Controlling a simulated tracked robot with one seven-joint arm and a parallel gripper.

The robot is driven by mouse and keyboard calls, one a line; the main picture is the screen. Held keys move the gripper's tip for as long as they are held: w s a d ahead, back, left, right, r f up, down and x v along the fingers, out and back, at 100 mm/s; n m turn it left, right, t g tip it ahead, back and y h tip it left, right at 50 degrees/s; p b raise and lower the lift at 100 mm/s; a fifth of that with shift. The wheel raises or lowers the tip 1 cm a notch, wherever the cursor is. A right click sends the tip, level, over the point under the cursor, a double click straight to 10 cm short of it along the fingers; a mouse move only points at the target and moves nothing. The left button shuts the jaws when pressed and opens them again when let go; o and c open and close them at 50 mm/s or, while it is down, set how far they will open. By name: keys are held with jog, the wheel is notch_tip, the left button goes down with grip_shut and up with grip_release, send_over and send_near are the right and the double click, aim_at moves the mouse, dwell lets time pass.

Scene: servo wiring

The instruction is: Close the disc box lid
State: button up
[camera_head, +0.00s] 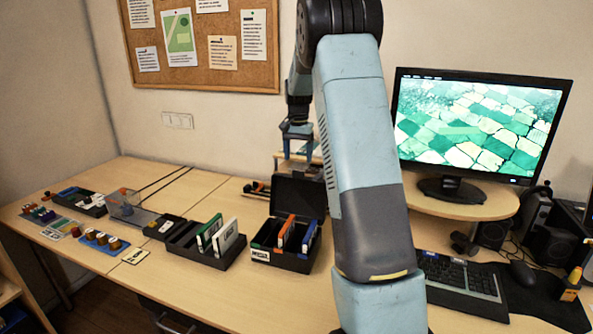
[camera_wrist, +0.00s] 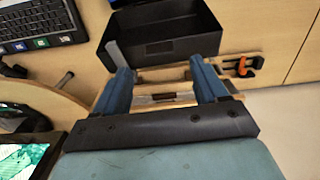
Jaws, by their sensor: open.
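The black disc box (camera_head: 279,259) stands on the desk in the head view, with orange, white and blue cases upright inside. Its lid (camera_head: 297,190) stands open, raised at the back of the box. My gripper (camera_head: 298,157) is above the lid's top edge, pointing down, with its fingers apart and nothing between them. In the wrist view, my two blue fingers (camera_wrist: 160,66) are spread, and a black box-like part (camera_wrist: 165,47), seemingly the lid, lies just beyond their tips. I cannot tell whether they touch. My arm hides some of the desk right of the box.
A black open tray (camera_head: 190,241) with upright cases stands left of the box. A monitor (camera_head: 470,125) on a wooden riser (camera_head: 465,207), a keyboard (camera_head: 460,284) and a mouse are to the right. An orange clamp (camera_wrist: 242,66) lies near the desk edge in the wrist view.

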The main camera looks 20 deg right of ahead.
jog(key=shift+f, duration=2.9)
jog(key=shift+c, duration=0.3)
